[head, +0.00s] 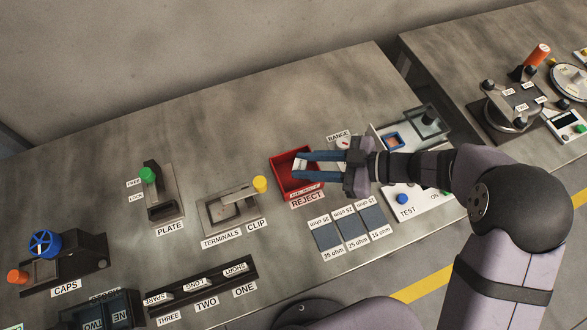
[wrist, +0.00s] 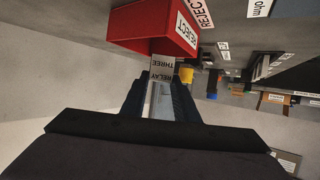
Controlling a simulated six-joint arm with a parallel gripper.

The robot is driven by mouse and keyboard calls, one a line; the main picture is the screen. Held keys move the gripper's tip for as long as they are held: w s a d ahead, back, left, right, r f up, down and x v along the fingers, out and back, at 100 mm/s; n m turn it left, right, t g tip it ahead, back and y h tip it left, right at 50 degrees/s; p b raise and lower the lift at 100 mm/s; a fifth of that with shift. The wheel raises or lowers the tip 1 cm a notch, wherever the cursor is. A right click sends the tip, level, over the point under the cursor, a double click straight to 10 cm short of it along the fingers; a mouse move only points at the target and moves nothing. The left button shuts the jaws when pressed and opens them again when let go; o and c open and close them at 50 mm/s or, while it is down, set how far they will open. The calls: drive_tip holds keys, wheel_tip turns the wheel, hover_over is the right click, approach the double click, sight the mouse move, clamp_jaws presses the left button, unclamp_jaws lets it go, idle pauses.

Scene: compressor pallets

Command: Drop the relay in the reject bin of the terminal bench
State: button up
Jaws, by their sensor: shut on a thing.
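The relay (wrist: 162,69) is a small grey block labelled RELAY THREE. My gripper (wrist: 161,88) is shut on it and holds it between the fingertips. In the head view my gripper (head: 299,165) reaches in from the right, over the red reject bin (head: 277,178). The bin is an open box with a REJECT label on its front; it also shows in the wrist view (wrist: 135,25), close beside the relay. The fingers hide part of the bin's inside. I cannot tell how far the relay is above the bin's floor.
Three dark ohm pads (head: 346,233) lie in front of the bin. A test unit (head: 432,195) stands to the right, under my arm. The terminals clip fixture (head: 225,213) with a yellow knob is to the left. A relay rack (head: 205,290) sits near the front edge.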

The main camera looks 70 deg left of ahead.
drive_tip(key=shift+f+b, duration=0.7)
drive_tip(key=shift+f, duration=0.35)
drive_tip(key=o, duration=1.1)
drive_tip(key=shift+o, duration=0.2)
drive_tip(key=shift+w, duration=0.1)
drive_tip(key=b+v, duration=0.1)
drive_tip(key=v, duration=0.6)
drive_tip(key=shift+w, duration=0.1)
